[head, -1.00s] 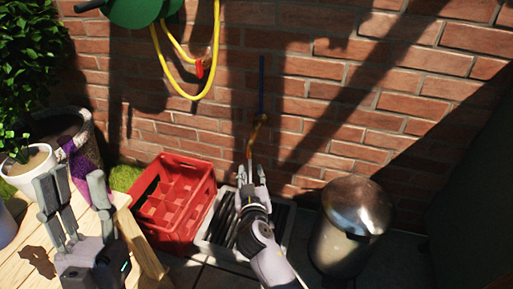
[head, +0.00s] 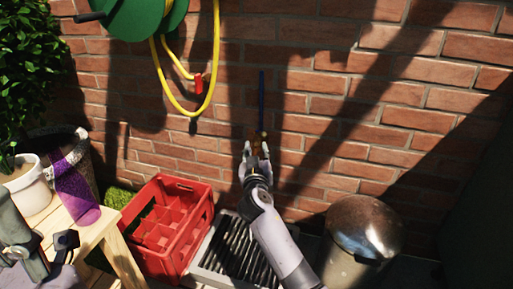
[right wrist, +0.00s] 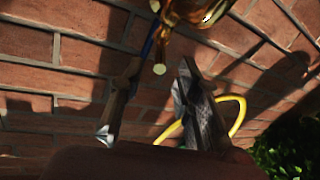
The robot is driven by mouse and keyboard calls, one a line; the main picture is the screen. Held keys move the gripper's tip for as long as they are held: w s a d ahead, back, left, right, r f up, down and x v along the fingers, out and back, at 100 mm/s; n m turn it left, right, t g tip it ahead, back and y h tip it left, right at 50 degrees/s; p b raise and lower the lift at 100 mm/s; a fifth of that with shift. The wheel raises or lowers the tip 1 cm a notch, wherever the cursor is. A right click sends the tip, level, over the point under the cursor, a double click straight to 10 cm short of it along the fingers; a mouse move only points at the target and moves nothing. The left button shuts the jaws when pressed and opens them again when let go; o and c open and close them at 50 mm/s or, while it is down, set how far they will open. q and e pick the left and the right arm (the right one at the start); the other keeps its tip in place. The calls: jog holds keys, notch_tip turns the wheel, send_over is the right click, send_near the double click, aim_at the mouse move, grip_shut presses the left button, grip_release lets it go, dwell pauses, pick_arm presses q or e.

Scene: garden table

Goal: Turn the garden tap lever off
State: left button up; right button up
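The brass garden tap (head: 256,143) is on the brick wall, with its thin blue lever (head: 262,100) standing upright above it in the head view. My right gripper (head: 256,158) is right at the tap and covers part of it. In the right wrist view the two fingers (right wrist: 157,110) are apart with nothing held between them. The brass tap body (right wrist: 195,10) shows at the top there, and a bit of the blue lever (right wrist: 149,44) lies just beyond the fingertips. My left gripper (head: 38,248) is low at the left, partly cut off; its opening is unclear.
A green hose reel (head: 125,18) with a yellow hose (head: 212,70) hangs upper left of the tap. Below are a red crate (head: 180,262), a drain grate (head: 205,250) and a metal bin (head: 365,228). A wooden table (head: 95,235) holds a white pot (head: 30,190).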

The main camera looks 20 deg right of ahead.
aim_at(257, 141)
jog(key=shift+b+x, duration=0.55)
jog(key=shift+x, duration=1.7)
grip_shut()
